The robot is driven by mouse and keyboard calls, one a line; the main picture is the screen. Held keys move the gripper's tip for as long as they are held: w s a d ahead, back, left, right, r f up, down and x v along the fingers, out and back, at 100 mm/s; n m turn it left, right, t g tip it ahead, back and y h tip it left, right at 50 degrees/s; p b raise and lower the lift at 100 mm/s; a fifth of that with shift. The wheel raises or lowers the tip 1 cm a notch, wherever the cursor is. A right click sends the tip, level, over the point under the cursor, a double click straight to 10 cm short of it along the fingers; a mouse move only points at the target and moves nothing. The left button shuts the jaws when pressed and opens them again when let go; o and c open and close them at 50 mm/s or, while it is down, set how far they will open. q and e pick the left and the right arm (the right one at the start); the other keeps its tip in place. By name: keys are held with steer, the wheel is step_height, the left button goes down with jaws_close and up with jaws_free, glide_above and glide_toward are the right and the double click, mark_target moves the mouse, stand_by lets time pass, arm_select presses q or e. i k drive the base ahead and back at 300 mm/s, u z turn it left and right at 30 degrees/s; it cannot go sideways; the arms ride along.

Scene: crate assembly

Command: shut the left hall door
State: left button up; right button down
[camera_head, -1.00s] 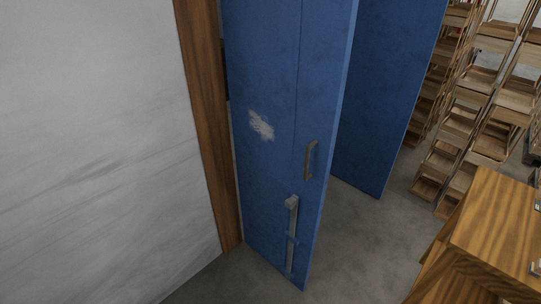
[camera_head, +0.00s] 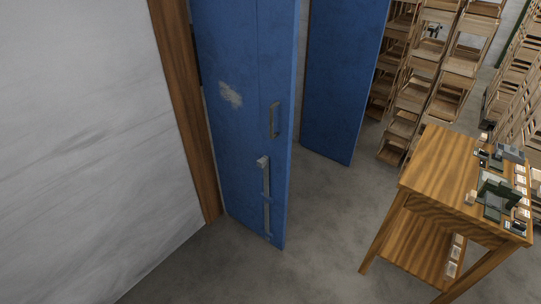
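A blue door leaf (camera_head: 235,130) with a worn pale patch stands ajar beside a brown wooden frame post (camera_head: 184,110). It carries a grey handle (camera_head: 274,119) near its free edge and a long vertical bolt (camera_head: 266,195) lower down. A second blue door leaf (camera_head: 340,80) stands behind it to the right, also swung open. A gap with bare floor lies between the two leaves. Which leaf is the left hall door I cannot tell for certain. Neither of my grippers is in view.
A wooden table (camera_head: 450,175) with several small devices on top stands at the right. Wooden shelf racks (camera_head: 440,65) fill the back right. A pale wall (camera_head: 85,150) closes off the left. The grey floor (camera_head: 300,265) in front of the doors is clear.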

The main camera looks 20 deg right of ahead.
mark_target(248, 50)
steer(key=u, duration=0.8)
steer(key=i, duration=1)
steer(key=z, duration=0.1)
